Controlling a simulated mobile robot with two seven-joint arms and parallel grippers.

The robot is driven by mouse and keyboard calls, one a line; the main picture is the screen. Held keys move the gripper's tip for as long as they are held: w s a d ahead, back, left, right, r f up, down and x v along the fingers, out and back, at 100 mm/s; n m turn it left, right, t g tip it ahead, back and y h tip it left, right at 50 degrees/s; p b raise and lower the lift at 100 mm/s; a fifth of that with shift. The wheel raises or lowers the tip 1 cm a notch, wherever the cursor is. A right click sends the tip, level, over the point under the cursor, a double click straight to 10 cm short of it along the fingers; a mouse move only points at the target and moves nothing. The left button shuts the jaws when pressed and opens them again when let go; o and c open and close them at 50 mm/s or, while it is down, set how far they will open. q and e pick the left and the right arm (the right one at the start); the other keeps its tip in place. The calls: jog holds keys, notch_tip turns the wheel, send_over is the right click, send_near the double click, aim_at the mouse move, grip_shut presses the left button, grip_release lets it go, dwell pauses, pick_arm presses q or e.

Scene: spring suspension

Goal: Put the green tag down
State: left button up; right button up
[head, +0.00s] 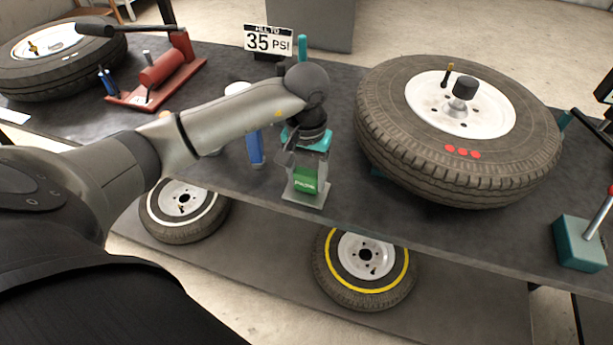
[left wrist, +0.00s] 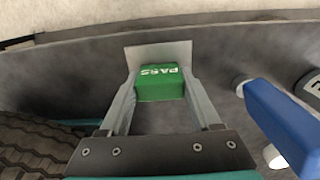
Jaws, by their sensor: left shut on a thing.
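The green tag (head: 306,181) is a small green block with "PASS" in white letters. It also shows between the fingertips in the left wrist view (left wrist: 160,84). My left gripper (head: 305,176) is shut on it, one finger on each side. The tag is at a light grey plate (head: 303,198) near the front edge of the dark bench, left of the big tyre. I cannot tell whether the tag touches the plate. My right gripper is in neither view.
A large tyre (head: 400,132) lies on the bench to the right, and a blue object (head: 254,148) stands left of the gripper. A "35 PSI" sign (head: 268,40) is behind. A red tool (head: 165,70) and another tyre (head: 62,62) are at the far left.

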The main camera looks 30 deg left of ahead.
aim_at(307, 172)
pick_arm(q)
jog(key=shift+f, duration=0.1)
jog(key=shift+f, duration=0.15)
jog(key=o, duration=1.3)
jog(key=shift+r, duration=0.2)
notch_tip(307, 172, up, 12)
jog(key=shift+f+p, duration=0.1)
jog(key=shift+p, duration=0.5)
